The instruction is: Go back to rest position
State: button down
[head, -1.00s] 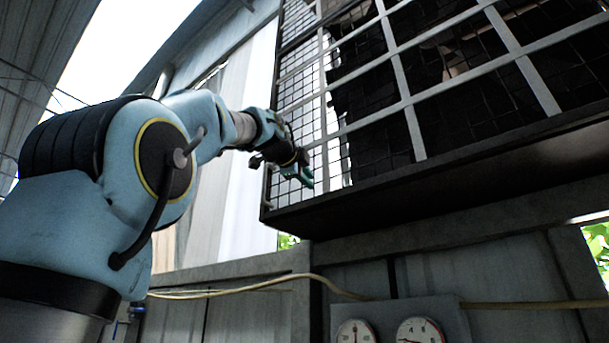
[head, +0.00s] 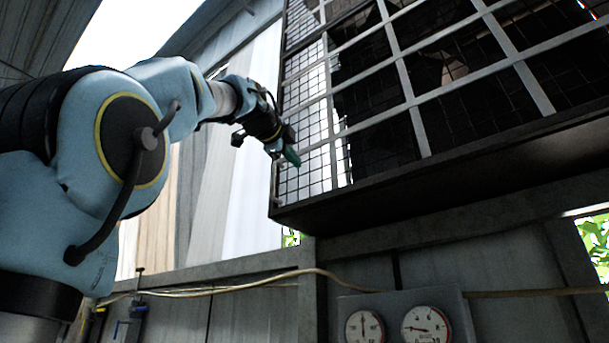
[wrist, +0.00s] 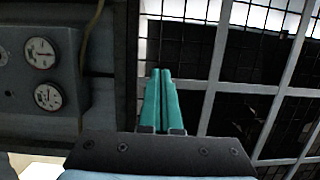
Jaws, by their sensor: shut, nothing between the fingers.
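My gripper (head: 292,157) is at the end of my raised arm, in front of the lower left corner of a wire mesh cage in the head view. In the wrist view its two green fingers (wrist: 163,75) lie side by side, shut with nothing between them. Behind the fingertips the wrist view shows mesh and pale bars. I cannot tell how far the fingertips are from the mesh.
The mesh cage (head: 417,129) with pale bars hangs high on the wall, dark stuff inside. Below it are two round gauges (head: 426,325) on a grey panel and a yellowish cable (head: 232,291). A blue-handled valve (head: 136,310) is at lower left.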

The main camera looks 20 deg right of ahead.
jog(key=s+a, duration=0.1)
jog(key=s+a+b, duration=0.1)
jog(key=a, duration=0.1)
jog(key=shift+s+a, duration=0.15)
jog(key=shift+s, duration=0.05)
